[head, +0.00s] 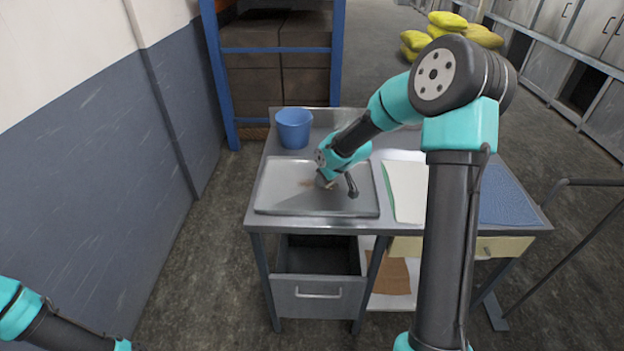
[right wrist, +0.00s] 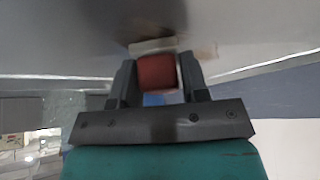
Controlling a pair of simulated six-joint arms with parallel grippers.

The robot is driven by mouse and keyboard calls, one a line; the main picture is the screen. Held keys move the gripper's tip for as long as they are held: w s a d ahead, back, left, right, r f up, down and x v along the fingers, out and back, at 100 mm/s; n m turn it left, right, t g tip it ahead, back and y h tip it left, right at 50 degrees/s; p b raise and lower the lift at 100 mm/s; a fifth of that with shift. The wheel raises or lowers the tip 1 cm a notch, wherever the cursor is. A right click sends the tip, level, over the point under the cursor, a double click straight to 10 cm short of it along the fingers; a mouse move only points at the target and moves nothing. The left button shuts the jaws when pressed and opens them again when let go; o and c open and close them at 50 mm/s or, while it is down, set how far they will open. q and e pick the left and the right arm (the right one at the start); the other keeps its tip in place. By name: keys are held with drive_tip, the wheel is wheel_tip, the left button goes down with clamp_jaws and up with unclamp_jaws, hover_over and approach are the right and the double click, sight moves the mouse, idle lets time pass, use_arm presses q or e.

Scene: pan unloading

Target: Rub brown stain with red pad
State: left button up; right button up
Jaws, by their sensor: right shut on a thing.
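The metal tray (head: 285,202) lies on the left part of the steel table. A small brown stain (head: 307,183) shows on its floor, just left of my right gripper (head: 324,182). In the right wrist view my right gripper (right wrist: 157,82) is shut on the red pad (right wrist: 157,70), with a pale layer at the pad's far side by the tray surface. The pad is mostly hidden in the head view. A faint brownish patch (right wrist: 209,51) shows beside it in the wrist view. I cannot tell whether the pad touches the tray. My left gripper is out of view.
A blue bucket (head: 294,129) stands at the table's back left. A pale board or cloth (head: 405,192) and a blue mat (head: 505,196) lie right of the tray. An open drawer (head: 319,290) is below the front edge.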

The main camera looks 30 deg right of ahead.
drive_tip(key=shift+w+d, duration=0.15)
drive_tip(key=shift+w, duration=0.1)
drive_tip(key=shift+w+d+f, duration=0.15)
drive_tip(key=shift+w+d, duration=0.55)
drive_tip(key=shift+w, duration=0.4)
wheel_tip(320, 180, up, 9)
drive_tip(key=shift+s, duration=0.1)
